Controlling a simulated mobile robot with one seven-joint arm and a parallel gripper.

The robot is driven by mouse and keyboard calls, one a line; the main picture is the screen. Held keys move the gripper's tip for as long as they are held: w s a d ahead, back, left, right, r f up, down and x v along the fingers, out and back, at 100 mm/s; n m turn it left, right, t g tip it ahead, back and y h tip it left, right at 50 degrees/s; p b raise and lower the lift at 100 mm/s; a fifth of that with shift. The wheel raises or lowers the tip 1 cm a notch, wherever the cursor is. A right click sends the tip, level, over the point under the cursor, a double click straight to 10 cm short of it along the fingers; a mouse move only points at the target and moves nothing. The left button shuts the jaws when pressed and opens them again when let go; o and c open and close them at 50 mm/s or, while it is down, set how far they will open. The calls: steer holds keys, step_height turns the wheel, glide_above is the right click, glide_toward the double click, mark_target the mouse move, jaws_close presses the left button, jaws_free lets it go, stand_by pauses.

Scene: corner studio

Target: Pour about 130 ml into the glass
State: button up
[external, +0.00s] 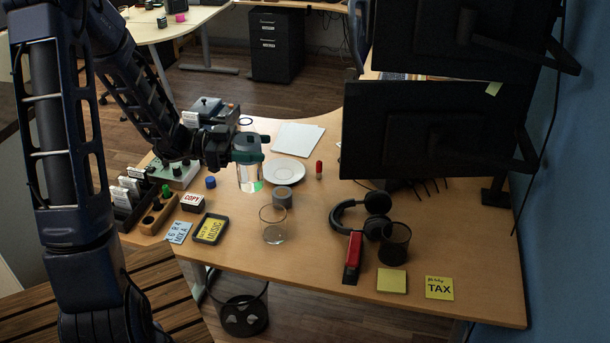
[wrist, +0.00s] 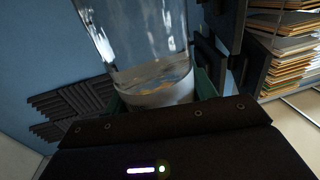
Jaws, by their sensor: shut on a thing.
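A clear, empty-looking glass (external: 273,226) stands upright near the table's front edge in the external view. My gripper (external: 247,149) is left of and behind it, with its teal fingers shut around the upper part of a clear vessel (external: 249,178). The vessel looks roughly upright; I cannot tell whether its base touches the table. In the wrist view the vessel (wrist: 135,35) rises between the fingers (wrist: 160,92), with some clear liquid inside. No stream of liquid shows. The glass is not visible in the wrist view.
A grey cylinder (external: 283,196) stands just behind the glass, and a white plate (external: 285,171) lies behind it. Headphones (external: 361,214), a red stapler (external: 352,257) and a dark mesh cup (external: 394,244) are to the right.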

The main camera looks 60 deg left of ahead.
step_height(320, 180, down, 23)
steer(key=s+d, duration=0.1)
steer(key=d, duration=0.1)
steer(key=shift+s+d+g+h, duration=0.3)
steer(key=shift+s+d+h, duration=0.05)
steer(key=shift+d+h, duration=0.05)
stand_by(0.8)
stand_by(0.5)
